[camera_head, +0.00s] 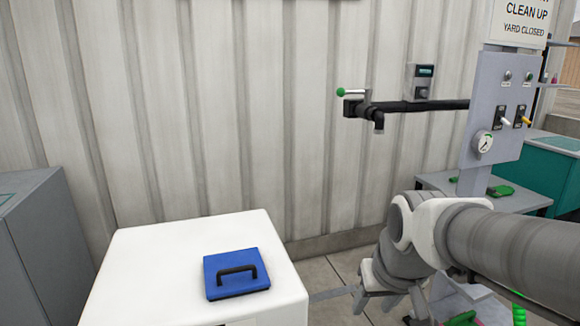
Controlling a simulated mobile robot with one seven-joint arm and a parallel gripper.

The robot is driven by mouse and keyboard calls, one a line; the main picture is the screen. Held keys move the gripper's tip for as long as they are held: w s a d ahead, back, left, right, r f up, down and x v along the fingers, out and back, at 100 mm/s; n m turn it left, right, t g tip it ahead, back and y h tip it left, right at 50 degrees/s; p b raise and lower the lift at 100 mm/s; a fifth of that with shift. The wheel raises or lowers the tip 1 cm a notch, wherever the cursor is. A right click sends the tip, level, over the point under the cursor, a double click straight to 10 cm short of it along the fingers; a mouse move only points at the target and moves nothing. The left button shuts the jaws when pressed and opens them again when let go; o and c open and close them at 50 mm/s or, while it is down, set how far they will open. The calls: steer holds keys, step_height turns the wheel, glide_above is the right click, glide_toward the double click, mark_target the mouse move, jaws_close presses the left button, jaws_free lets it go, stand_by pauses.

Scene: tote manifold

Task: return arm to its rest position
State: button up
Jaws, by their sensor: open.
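My arm reaches in from the right edge, with its grey and white wrist bent downward in front of the floor. My gripper (388,298) points down at the lower right, to the right of the white box-like stand. Its fingers look apart, and I see nothing held between them. Part of the gripper is dark and small, so its tips are hard to make out.
A blue case with a black handle (236,273) lies on the white stand (150,265). A grey cabinet (40,250) stands left. A black pipe with a green-knobbed lever (400,106) and a gauge panel (497,110) are behind my arm. A grey table (520,200) stands at right.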

steer(key=s+r+t, duration=0.1)
steer(key=s+r, duration=0.1)
steer(key=s, duration=0.8)
step_height(320, 180, up, 23)
steer(key=p, duration=2.3)
steer(key=shift+d+r, duration=0.15)
steer(key=shift+d, duration=0.15)
steer(key=shift+d+m, duration=0.15)
steer(key=shift+m, duration=0.15)
